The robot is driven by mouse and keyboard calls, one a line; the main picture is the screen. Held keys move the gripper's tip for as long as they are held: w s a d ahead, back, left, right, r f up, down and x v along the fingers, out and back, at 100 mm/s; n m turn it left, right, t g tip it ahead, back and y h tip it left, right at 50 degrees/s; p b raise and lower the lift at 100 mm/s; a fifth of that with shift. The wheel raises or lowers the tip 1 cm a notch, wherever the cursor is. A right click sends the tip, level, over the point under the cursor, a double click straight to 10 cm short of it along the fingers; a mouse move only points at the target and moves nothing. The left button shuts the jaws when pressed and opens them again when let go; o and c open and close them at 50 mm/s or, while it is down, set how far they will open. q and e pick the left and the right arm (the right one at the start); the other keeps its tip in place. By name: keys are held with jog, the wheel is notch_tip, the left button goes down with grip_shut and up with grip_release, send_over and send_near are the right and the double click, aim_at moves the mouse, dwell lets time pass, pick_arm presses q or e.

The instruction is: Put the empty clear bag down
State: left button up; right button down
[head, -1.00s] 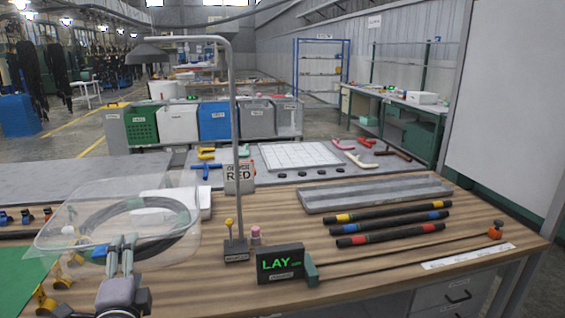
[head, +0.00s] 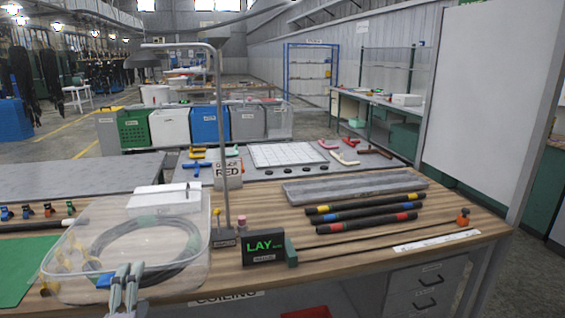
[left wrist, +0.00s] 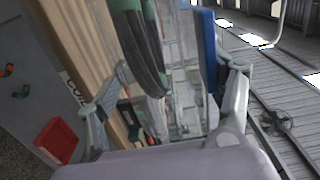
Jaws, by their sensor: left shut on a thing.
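My left gripper (head: 127,270) is shut on the near edge of a clear bag (head: 195,262) at the front left of the table in the head view. A dark coiled hose (head: 95,254) with a green band shows inside the bag's outline, so it does not look empty. A small blue piece (head: 104,281) is beside the fingers. The left wrist view shows the gripper (left wrist: 175,85) with dark hose (left wrist: 138,45) and a blue strip (left wrist: 209,50) between its spread fingers. Whether the bag touches the table is unclear. My right gripper is not in view.
A metal post (head: 222,150) stands right of the bag, beside the LAY sign (head: 263,247). A white box (head: 160,199) sits behind the bag and a green mat (head: 25,268) to its left. Banded hoses (head: 365,213) lie on the right.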

pick_arm(q)
jog(key=s+d+f+m+h, duration=0.2)
jog(key=s+d+f+h, duration=0.2)
jog(key=d, duration=0.5)
notch_tip(320, 180, down, 2)
jog(key=shift+s+f+m+t, duration=0.15)
jog(key=shift+s+m+t, duration=0.2)
jog(key=shift+s, duration=0.85)
jog(key=shift+a, duration=0.1)
